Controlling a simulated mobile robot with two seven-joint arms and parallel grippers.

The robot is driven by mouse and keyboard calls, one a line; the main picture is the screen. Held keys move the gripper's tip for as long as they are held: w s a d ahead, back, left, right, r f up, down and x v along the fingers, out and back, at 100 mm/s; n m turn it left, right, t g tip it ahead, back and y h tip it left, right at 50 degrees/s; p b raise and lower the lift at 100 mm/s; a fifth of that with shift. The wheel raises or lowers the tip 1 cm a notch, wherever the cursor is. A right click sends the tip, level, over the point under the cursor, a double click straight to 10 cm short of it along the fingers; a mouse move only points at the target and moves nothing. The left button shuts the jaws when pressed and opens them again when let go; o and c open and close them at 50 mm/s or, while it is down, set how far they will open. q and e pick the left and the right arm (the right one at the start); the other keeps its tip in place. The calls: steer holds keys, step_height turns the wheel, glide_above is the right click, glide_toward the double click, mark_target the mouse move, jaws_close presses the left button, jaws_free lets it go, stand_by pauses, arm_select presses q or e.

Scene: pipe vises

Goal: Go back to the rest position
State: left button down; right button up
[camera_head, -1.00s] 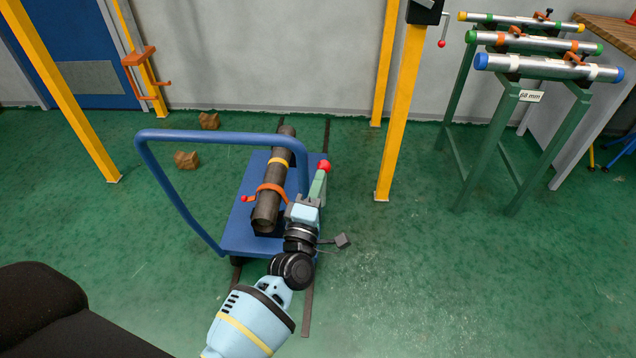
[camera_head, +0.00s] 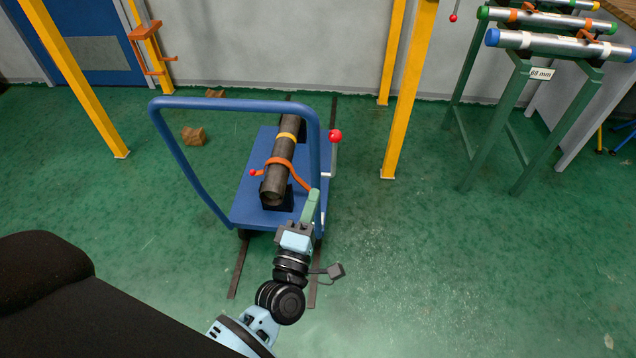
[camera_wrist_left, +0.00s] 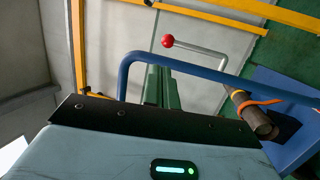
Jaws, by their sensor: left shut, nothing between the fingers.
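My left gripper (camera_head: 312,202) has green fingers, shut and empty. It is near the right side of the blue trolley's handle (camera_head: 235,104). In the left wrist view its fingers (camera_wrist_left: 162,88) point past the handle bar. A red-knobbed lever (camera_head: 335,137) stands at the trolley's right edge, beyond the fingertips and apart from them. A dark pipe (camera_head: 279,165) with a yellow band lies on the trolley under an orange strap. My right gripper is not in view.
Yellow posts (camera_head: 409,95) stand behind and to the sides. A green rack (camera_head: 515,110) with several silver pipes is at the right. Brown lumps (camera_head: 194,136) lie on the floor at the left. The green floor right of the trolley is clear.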

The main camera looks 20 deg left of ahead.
arm_select(q)
steer(key=shift+s+f, duration=0.15)
steer(key=shift+s, duration=0.45)
steer(key=shift+s+d+f, duration=0.1)
